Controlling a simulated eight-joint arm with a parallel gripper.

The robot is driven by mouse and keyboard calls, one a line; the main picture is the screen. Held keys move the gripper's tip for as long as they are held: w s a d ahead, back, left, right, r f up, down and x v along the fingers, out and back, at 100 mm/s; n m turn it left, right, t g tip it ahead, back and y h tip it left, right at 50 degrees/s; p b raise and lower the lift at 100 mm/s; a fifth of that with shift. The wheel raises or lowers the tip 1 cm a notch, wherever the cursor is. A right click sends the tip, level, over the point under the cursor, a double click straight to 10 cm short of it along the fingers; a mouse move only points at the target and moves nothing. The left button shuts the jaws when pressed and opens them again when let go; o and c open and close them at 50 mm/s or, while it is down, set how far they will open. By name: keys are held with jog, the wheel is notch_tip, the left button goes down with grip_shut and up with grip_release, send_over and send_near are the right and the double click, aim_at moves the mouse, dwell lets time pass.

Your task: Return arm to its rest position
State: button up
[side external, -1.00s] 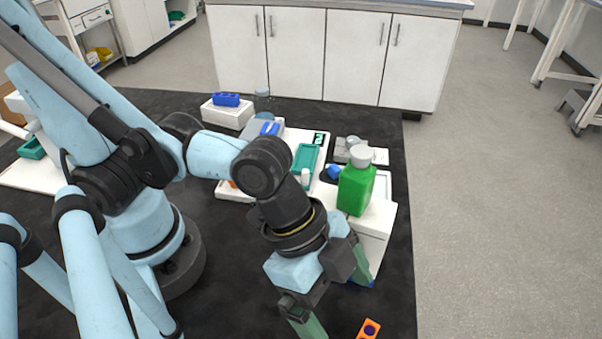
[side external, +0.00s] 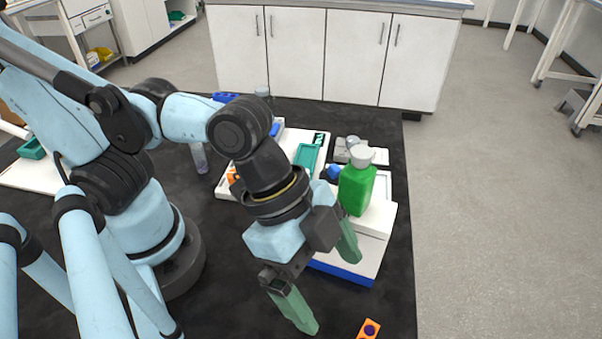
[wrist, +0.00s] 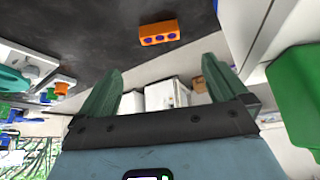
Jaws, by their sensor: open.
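My gripper (side external: 320,275) has two green fingers spread wide apart with nothing between them. It hangs above the black bench, in front of the white box (side external: 378,220) and left of its front part in the side view. In the wrist view my gripper (wrist: 158,90) also shows open and empty, its fingers at left and right. The arm is bent at the elbow, with the wrist pointing down and toward the camera.
A green bottle (side external: 356,185) with a white cap stands on the white box, close to my gripper. An orange block (side external: 368,329) lies at the bench's near edge. Teal trays (side external: 306,157) and a clear tube (side external: 199,158) stand behind. Bare black bench (side external: 215,250) lies left of the gripper.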

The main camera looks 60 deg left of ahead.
jog(key=w+r+n+t+h, duration=0.35)
jog(key=w+r+t, duration=0.35)
jog(key=w+r, duration=0.7)
jog(key=w+a+n+t+y, duration=0.1)
jog(key=w+a+n+y, duration=0.25)
jog(key=a, duration=0.45)
jog(key=s+a+f+n+g+y, duration=0.1)
jog(key=s+a+f+n+y, duration=0.1)
jog(key=a+f, duration=0.4)
jog(key=s+a+f+n+g+y, duration=0.2)
jog(key=s+a+f+n+y, duration=0.1)
jog(key=a, duration=0.6)
notch_tip(320, 180, down, 3)
jog(key=shift+s+a+r+n+y, duration=0.1)
jog(key=shift+s+a+n+y, duration=0.2)
jog(key=shift+n, duration=0.4)
jog(key=shift+w+a, duration=0.1)
